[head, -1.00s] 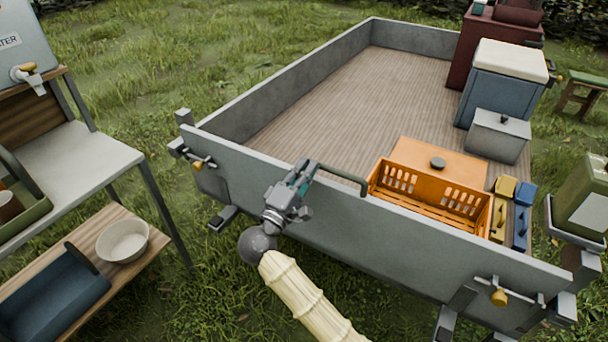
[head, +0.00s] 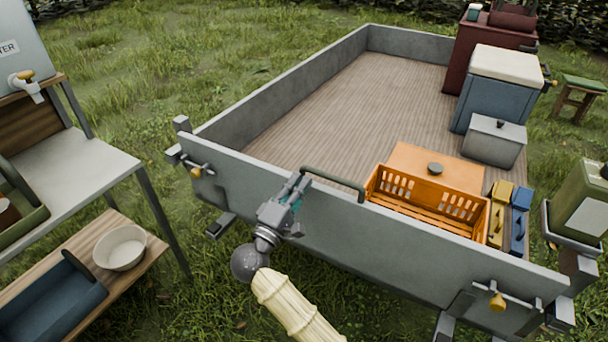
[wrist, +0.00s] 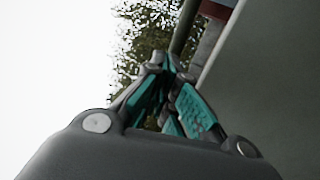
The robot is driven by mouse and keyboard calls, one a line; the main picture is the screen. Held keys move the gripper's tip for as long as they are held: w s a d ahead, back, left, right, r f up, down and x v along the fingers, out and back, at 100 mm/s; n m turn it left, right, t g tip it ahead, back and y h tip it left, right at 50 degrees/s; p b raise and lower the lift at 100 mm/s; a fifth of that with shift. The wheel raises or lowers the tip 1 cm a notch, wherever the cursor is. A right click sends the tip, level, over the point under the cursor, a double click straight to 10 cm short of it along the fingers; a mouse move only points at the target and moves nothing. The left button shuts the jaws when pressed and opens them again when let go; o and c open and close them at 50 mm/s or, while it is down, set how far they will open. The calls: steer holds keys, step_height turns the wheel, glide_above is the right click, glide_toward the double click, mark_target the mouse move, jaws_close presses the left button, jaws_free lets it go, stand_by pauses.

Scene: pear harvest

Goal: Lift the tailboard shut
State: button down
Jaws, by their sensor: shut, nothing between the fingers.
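The grey tailboard (head: 340,228) stands upright or nearly so across the near end of the trailer; I cannot tell whether it sits flush with the side walls. A dark green bar handle (head: 335,178) runs along its top edge. My gripper (head: 297,183) is shut with nothing held, at the left end of this handle and close against the tailboard's outer face. In the wrist view, my teal fingers (wrist: 170,68) come together just below the handle (wrist: 184,25), with the tailboard (wrist: 265,80) on the right. Contact with the handle is unclear.
Yellow-knobbed latches sit at the tailboard's left (head: 196,172) and right (head: 497,300) ends. An orange crate (head: 425,190) stands just inside. A shelved table (head: 75,165) with a bowl (head: 121,246) is at left; a green canister (head: 583,205) is at right. Grass lies open behind the trailer.

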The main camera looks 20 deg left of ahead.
steer(key=v, duration=0.8)
steer(key=shift+s, duration=0.45)
